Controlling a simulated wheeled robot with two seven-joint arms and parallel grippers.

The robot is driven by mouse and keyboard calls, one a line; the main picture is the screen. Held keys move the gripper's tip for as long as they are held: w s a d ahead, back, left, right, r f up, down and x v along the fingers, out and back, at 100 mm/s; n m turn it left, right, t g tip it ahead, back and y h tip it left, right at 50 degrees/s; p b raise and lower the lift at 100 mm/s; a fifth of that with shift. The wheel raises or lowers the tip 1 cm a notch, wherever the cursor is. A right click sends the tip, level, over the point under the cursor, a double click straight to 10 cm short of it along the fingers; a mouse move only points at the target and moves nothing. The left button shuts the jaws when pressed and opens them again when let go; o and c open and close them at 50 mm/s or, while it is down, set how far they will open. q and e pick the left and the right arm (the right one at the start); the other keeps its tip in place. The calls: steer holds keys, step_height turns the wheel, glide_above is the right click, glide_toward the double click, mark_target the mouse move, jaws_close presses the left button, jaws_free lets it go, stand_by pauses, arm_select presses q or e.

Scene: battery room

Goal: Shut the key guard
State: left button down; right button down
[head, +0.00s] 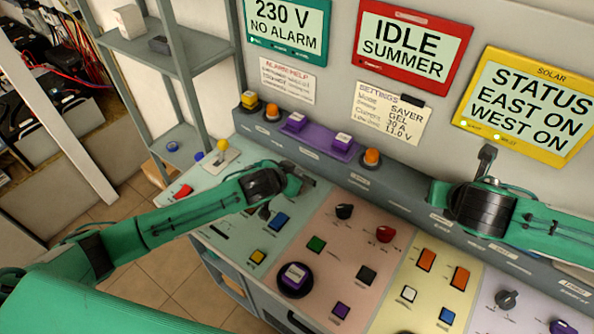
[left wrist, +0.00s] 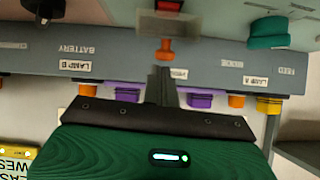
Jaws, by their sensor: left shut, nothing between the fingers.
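My left gripper (head: 308,180) is shut and empty, low over the far left part of the sloped console. In the left wrist view its dark fingers (left wrist: 163,85) point at the console's back edge. Just beyond the fingertips is an orange knob-like piece (left wrist: 165,49), with a pale block with a red face (left wrist: 168,6) above it. These may be the key and its guard; I cannot tell for sure, nor whether the guard stands open. In the head view my left gripper and arm hide that spot. My right gripper (head: 487,155) is over the right part, its fingers unclear.
A black knob (head: 343,211) and a red knob (head: 385,233) stand on the pink panel. A ledge with purple (head: 342,142) and orange buttons (head: 371,157) runs behind. A yellow-balled lever (head: 222,148) stands at the left. A grey shelf (head: 180,60) rises beyond.

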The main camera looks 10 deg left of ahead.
arm_select(q)
steer(key=shift+f, duration=0.1)
steer(key=shift+f, duration=0.2)
steer(key=s+f+t+b, duration=0.1)
steer(key=b, duration=0.2)
steer(key=f+t+h+b, duration=0.1)
steer(key=b, duration=0.2)
steer(key=shift+s+a+t+b, duration=0.3)
steer(key=shift+s, duration=0.05)
steer(key=shift+s+a, duration=0.15)
steer(key=shift+s, duration=0.05)
steer(key=shift+f, duration=0.1)
steer(key=shift+s, duration=0.1)
